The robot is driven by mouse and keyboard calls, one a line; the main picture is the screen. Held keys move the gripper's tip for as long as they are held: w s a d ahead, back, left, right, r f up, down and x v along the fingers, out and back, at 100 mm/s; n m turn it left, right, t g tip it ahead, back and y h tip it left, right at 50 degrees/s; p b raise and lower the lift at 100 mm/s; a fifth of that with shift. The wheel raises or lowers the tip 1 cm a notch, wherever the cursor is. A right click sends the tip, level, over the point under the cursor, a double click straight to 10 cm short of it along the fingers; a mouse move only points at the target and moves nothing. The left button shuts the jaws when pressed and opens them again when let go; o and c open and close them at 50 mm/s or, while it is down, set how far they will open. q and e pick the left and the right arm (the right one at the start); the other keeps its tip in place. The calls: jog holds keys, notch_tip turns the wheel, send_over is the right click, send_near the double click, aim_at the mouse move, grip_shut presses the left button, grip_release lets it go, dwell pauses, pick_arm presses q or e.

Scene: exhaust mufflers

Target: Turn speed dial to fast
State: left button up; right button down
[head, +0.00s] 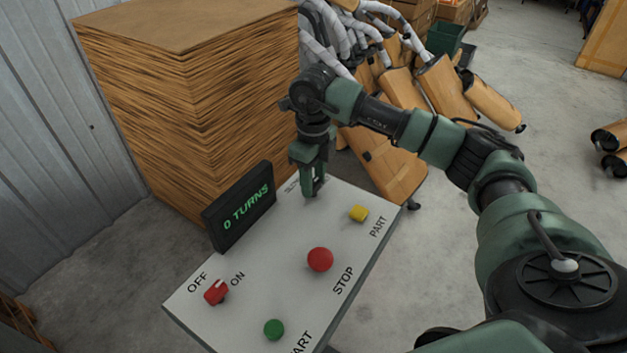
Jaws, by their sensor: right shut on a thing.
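The control panel (255,262) is a light grey sloped board. My right gripper (313,192) points down at its far end, with its fingers shut on a small control there, which I take to be the speed dial. The fingers hide the dial almost fully, so its setting cannot be read. Small lettering (292,187) beside it is too small to read. The display (240,207) reads "0 TURNS" in green. My left gripper is not in view.
The panel also carries a red OFF/ON switch (216,292), a red STOP button (320,259), a green button (274,329) and a yellow PART control (358,213). A tall stack of brown sheets (200,100) stands close behind. Mufflers (440,90) lie piled beyond my right arm.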

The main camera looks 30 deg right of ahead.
dwell(0.4)
jog(key=c, duration=0.9)
grip_release()
notch_tip(320, 180, up, 7)
jog(key=shift+w+r+b, duration=0.1)
jog(key=shift+b, duration=0.7)
jog(key=shift+r, duration=0.3)
jog(key=shift+r, duration=0.1)
